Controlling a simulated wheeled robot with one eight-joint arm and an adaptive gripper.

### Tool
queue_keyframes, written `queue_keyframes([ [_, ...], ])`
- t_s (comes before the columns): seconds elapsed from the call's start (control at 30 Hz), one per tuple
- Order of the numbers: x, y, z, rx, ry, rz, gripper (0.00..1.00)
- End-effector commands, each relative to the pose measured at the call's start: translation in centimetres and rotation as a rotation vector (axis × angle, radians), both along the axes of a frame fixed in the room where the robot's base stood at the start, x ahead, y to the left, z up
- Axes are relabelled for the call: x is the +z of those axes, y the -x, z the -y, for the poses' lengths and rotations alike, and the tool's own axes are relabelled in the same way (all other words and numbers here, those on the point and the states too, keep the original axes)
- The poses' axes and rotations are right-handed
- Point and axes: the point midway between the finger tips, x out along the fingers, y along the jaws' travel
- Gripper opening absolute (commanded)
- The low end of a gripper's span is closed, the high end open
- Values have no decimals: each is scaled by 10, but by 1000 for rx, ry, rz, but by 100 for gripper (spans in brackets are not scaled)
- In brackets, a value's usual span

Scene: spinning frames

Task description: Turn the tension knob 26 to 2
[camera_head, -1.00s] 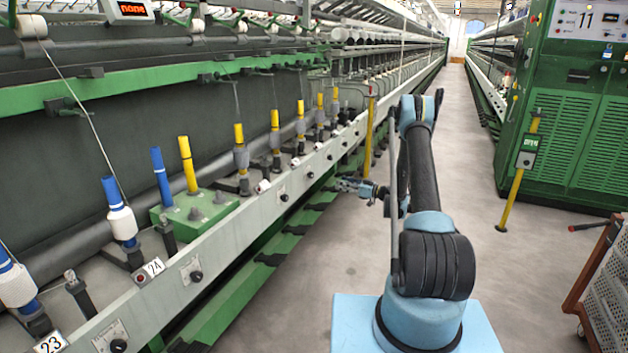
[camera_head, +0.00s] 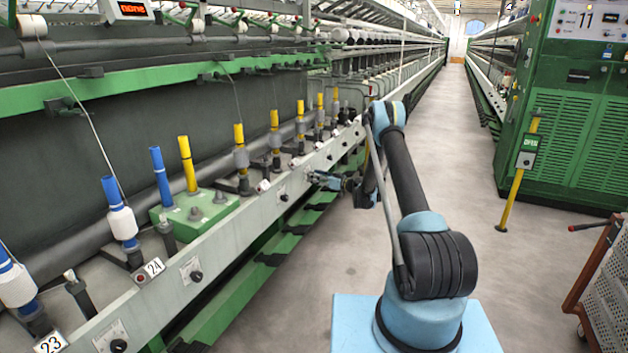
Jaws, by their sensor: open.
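A grey-white rail runs along the spinning frame, with dark round tension knobs on its sloping face. Near knobs stand beside the number plates 23 (camera_head: 50,343) and 24 (camera_head: 153,267). A further knob (camera_head: 284,197) lies up the rail, and a small dark knob (camera_head: 330,157) shows beyond it. The plates there are too small to read, so I cannot tell which knob is 26. My gripper (camera_head: 311,178) is open and empty, pointing left at the rail face just past the knob beyond plate 24. Whether it touches the rail cannot be told.
Yellow and blue bobbins stand above the rail, several on or near a green box (camera_head: 195,212). The aisle floor (camera_head: 340,270) is clear. A yellow post (camera_head: 517,175) and green cabinet (camera_head: 570,130) stand right. A trolley (camera_head: 600,290) is at the lower right.

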Motion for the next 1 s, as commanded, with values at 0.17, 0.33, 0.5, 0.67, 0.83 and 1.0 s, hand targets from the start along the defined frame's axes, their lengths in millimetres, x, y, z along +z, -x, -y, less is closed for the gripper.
queue_keyframes([
  [0.17, 0, -3, -8, 1, 0, 0, 47],
  [0.33, 0, -4, -9, 1, 0, 0, 47],
  [0.5, 0, -4, -9, 1, 0, 0, 31],
  [0.67, 0, -4, -9, 0, 0, 0, 3],
  [0.83, 0, -4, -8, -1, -1, -3, 3],
  [1.0, 0, -5, -8, -2, -10, -30, 3],
])
